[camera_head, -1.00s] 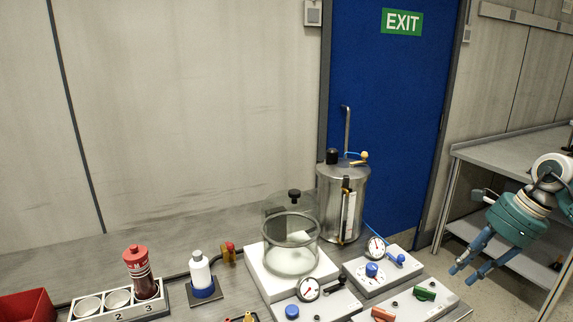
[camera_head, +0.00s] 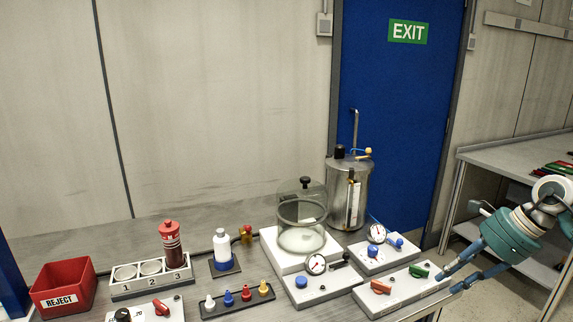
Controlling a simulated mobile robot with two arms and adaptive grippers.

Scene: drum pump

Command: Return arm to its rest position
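My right arm comes in from the right edge. Its teal gripper (camera_head: 449,283) points down and left, with its two blue fingers apart and nothing visible between them. The fingertips appear just right of the front-right panel (camera_head: 405,290) on the bench; I cannot tell how far above or in front of it they are. My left arm and gripper are not in view. The metal drum (camera_head: 345,205) with its upright pipe stands at the back right of the bench, and the glass bell jar (camera_head: 302,225) stands on a white base beside it.
A red REJECT bin (camera_head: 64,285), a numbered rack (camera_head: 150,280) with a red-capped bottle (camera_head: 171,243), a white bottle (camera_head: 222,248) and a strip of coloured knobs (camera_head: 237,299) fill the left. A side table (camera_head: 515,155) stands behind my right arm.

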